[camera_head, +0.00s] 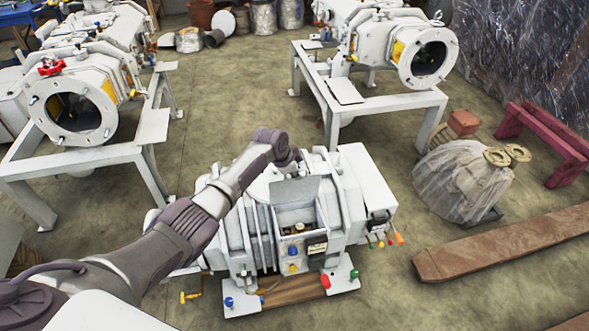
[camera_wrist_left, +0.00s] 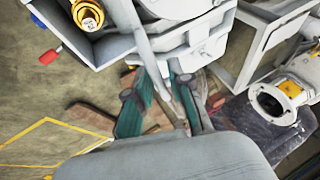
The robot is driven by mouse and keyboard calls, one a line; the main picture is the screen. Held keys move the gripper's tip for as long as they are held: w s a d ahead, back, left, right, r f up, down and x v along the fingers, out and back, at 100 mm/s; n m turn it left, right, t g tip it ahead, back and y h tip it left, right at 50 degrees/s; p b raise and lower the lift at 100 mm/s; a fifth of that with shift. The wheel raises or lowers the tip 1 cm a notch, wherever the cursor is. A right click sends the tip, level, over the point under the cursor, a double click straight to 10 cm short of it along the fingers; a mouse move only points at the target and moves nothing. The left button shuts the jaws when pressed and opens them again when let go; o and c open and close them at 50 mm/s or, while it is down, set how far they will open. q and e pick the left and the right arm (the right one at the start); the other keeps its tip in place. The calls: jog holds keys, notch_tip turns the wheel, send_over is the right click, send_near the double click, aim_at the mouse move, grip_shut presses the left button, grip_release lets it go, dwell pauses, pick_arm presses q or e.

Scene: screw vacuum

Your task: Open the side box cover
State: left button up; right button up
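The white screw vacuum machine (camera_head: 345,185) stands in the middle of the head view. Its side box (camera_head: 296,222), with an open front showing gauges and coloured fittings, faces the camera. A flat grey plate that looks like its cover (camera_head: 294,190) slopes above this opening. My left arm reaches over from the left, and my left gripper (camera_head: 296,157) is behind the plate's upper edge, with its fingertips mostly hidden. In the left wrist view the fingers of my left gripper (camera_wrist_left: 160,88) stand apart, with a thin pale bar between them; contact cannot be told. My right gripper is out of view.
Two larger white machines on stands (camera_head: 75,105) (camera_head: 425,58) are at the back left and back right. A plastic-wrapped bundle (camera_head: 460,180) and a long rusty beam (camera_head: 510,240) lie to the right. Coloured levers (camera_head: 385,238) stick out at the machine's right. Floor behind it is clear.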

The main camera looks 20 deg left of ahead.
pick_arm(q)
jog(key=v, duration=1.2)
jog(key=s+f+n+g+y+p, duration=0.1)
jog(key=s+f+n, duration=0.1)
jog(key=s+f, duration=0.65)
jog(key=s+a+f+n, duration=0.1)
jog(key=s+f+n, duration=0.15)
jog(key=f, duration=1.05)
jog(key=s+f+n+g+y+p, duration=0.1)
jog(key=s+f+n, duration=0.1)
jog(key=s+f, duration=0.7)
jog(key=s+d+f+n+g, duration=0.1)
jog(key=s+f, duration=0.4)
jog(key=s, duration=0.7)
jog(key=s+d+f+n, duration=0.1)
jog(key=s+f, duration=0.5)
jog(key=s, duration=0.6)
jog(key=s+d+f+n+g, duration=0.1)
jog(key=s+f, duration=0.5)
jog(key=s, duration=0.7)
jog(key=shift+d+g+p, duration=0.3)
jog(key=shift+d+p, duration=0.1)
jog(key=shift+d, duration=0.1)
